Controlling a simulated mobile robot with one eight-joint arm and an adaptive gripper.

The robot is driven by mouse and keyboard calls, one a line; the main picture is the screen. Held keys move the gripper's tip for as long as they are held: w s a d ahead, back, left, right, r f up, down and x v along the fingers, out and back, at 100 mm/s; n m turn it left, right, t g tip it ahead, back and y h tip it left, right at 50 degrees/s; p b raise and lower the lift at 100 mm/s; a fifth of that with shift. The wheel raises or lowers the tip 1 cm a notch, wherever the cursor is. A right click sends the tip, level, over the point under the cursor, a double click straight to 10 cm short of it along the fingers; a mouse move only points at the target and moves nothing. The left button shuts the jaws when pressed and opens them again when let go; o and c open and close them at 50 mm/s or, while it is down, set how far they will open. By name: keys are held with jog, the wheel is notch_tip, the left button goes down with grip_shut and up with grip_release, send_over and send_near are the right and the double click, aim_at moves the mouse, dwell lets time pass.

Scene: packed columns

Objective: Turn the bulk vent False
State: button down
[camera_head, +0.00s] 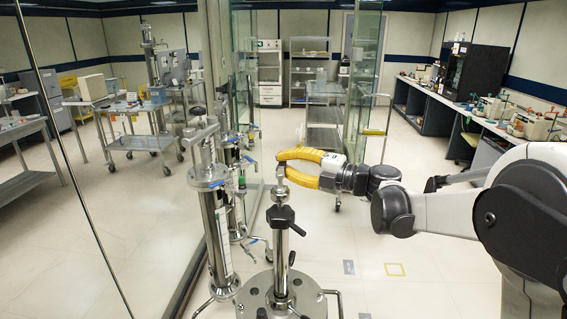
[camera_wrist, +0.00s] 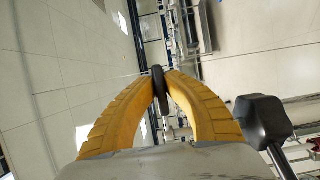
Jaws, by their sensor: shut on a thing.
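My gripper (camera_head: 283,165) has two curved yellow fingers and reaches in from the right, at the top of a slim steel column on a round plate. In the wrist view, the fingertips (camera_wrist: 163,78) are closed on a thin dark oval handle (camera_wrist: 159,92), which I take to be the bulk vent. The handle stands edge-on between the tips. A metal stem shows just beside it. In the head view the handle is mostly hidden by the fingers, so its turn angle cannot be told.
A black clamp knob (camera_head: 281,216) sits lower on the slim column, also seen in the wrist view (camera_wrist: 262,121). A taller steel column (camera_head: 217,230) stands close on the left, with glass panels (camera_head: 70,150) beyond. Open floor (camera_head: 420,265) lies to the right.

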jog(key=c, duration=1.5)
grip_release()
jog(key=shift+a, duration=0.1)
jog(key=shift+o, duration=0.2)
jog(key=v, duration=1.2)
jog(key=shift+w+r, duration=0.1)
jog(key=d+r+m+t+h+b, duration=0.4)
jog(key=d+r+m+t+h, duration=0.6)
jog(key=m+t, duration=0.45)
jog(key=s+d+f+m+g+h+b, duration=0.2)
jog(key=s+d+f+m+g+h, duration=0.25)
jog(key=d+f+m+h, duration=0.5)
jog(key=s+a+f+m+g+y, duration=0.1)
jog(key=s+a+f+m+g, duration=0.1)
jog(key=s+f, duration=0.5)
jog(key=s+a+f+m+g+y+b, duration=0.1)
jog(key=s+f+g, duration=0.3)
jog(key=s+f, duration=0.4)
jog(key=s+a+f+m+g+y+b, duration=0.1)
jog(key=s+a+f+m+g, duration=0.3)
jog(key=s+f, duration=0.4)
jog(key=shift+s+f, duration=0.25)
jog(key=shift+f, duration=0.1)
